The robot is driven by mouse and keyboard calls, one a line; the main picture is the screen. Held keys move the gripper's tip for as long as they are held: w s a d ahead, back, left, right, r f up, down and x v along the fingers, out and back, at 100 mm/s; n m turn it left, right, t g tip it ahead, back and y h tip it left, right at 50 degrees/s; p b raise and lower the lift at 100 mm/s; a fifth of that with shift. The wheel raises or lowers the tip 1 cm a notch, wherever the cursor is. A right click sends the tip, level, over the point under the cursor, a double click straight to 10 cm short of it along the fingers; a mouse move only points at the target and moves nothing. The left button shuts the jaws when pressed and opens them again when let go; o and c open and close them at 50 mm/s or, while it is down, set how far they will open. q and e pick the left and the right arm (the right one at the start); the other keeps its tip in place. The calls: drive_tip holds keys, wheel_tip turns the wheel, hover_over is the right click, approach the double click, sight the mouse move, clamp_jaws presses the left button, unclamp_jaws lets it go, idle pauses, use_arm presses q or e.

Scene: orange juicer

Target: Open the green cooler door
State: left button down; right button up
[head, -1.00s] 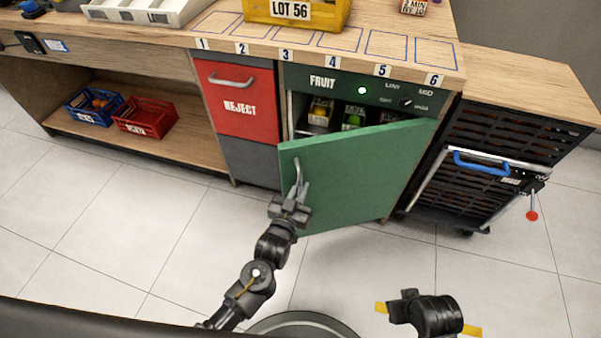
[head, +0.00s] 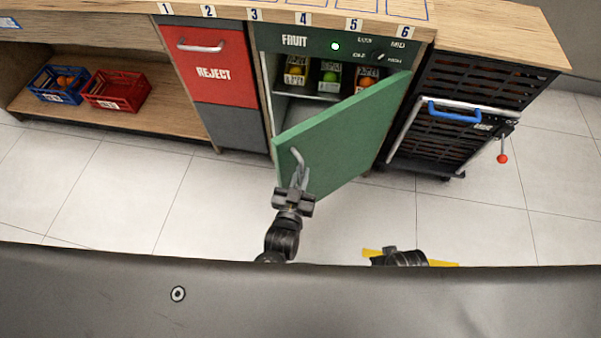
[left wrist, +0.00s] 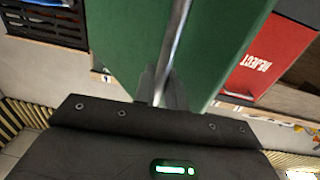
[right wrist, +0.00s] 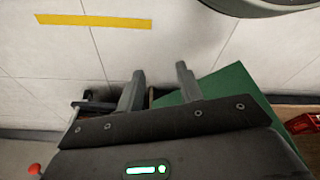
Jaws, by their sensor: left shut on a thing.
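The green cooler door (head: 345,135) stands partly open under the "FRUIT" panel, hinged at its right side and swung out toward me. Its metal handle (head: 298,158) is near the door's free left edge. My left gripper (head: 299,182) is shut on the handle; in the left wrist view the handle bar (left wrist: 172,50) runs between its fingers, in front of the green door (left wrist: 130,40). Inside the cooler, cartons of fruit (head: 329,76) sit on a shelf. My right gripper (right wrist: 158,82) is open and empty; the green door (right wrist: 232,95) shows beyond it in the right wrist view.
A red "REJECT" drawer (head: 210,65) is left of the cooler. A black slatted crate cart (head: 465,95) with a blue handle (head: 453,111) stands to the right. Blue (head: 58,84) and red (head: 116,91) crates sit on the low shelf at left.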

use_arm(q)
drive_tip(key=c, duration=1.6)
unclamp_jaws()
drive_tip(key=shift+o, duration=0.2)
drive_tip(key=v, duration=1)
drive_tip(key=shift+s, duration=0.35)
